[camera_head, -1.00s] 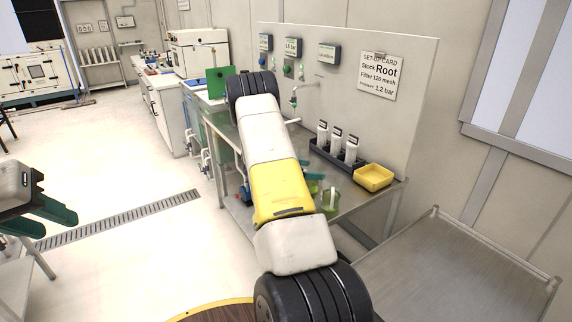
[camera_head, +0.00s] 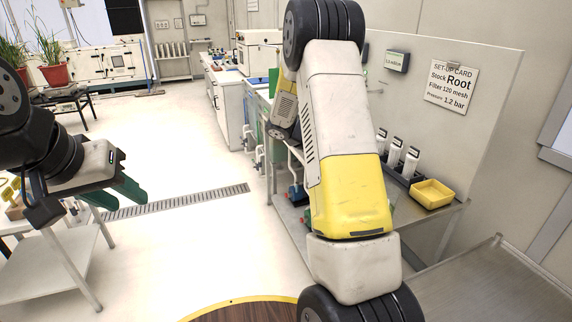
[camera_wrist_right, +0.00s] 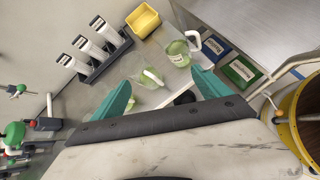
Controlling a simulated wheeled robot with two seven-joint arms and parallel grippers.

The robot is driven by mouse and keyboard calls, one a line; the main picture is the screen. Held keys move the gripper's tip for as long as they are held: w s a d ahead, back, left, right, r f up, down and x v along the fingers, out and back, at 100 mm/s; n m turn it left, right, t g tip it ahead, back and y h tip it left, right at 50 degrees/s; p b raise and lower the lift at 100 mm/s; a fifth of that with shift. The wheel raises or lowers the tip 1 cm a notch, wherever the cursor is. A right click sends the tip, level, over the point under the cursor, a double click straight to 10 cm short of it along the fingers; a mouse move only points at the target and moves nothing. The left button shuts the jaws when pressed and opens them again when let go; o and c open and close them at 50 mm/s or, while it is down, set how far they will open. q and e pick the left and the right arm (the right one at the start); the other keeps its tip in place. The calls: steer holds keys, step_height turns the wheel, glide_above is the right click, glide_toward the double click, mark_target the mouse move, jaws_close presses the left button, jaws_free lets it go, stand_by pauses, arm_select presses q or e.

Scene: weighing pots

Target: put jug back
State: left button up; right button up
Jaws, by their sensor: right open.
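In the right wrist view two clear jugs with pale green contents stand on the steel bench. The nearer jug (camera_wrist_right: 151,80) has a white handle and lies between my right fingertips in the picture. The farther jug (camera_wrist_right: 179,53) stands just beyond, near the right-hand fingertip. My right gripper (camera_wrist_right: 160,84) is open with teal fingers spread and nothing between them that I can see held. In the head view my right arm hides that gripper and both jugs. My left gripper (camera_head: 116,194) is at the left, its teal fingers apart and empty, far from the jugs.
A black rack (camera_wrist_right: 95,55) of white-labelled cartridges and a yellow tray (camera_wrist_right: 142,19) stand beside the jugs. Blue and green labelled boxes (camera_wrist_right: 239,70) lie at right. The set-up card (camera_head: 451,83) hangs on the panel. The floor (camera_head: 190,240) between the bench and left table is clear.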

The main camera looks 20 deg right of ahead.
steer(key=s+a+r+m+t+y, duration=0.3)
steer(key=s+a+r+m+y, duration=0.3)
steer(key=s+a, duration=0.6)
steer(key=s+a+r+m+t+y, duration=0.4)
steer(key=s+a+r+m+y, duration=0.2)
steer(key=s+a+r, duration=0.5)
steer(key=shift+s+a+m, duration=0.3)
steer(key=shift+s+a, duration=0.25)
steer(key=shift+s, duration=0.1)
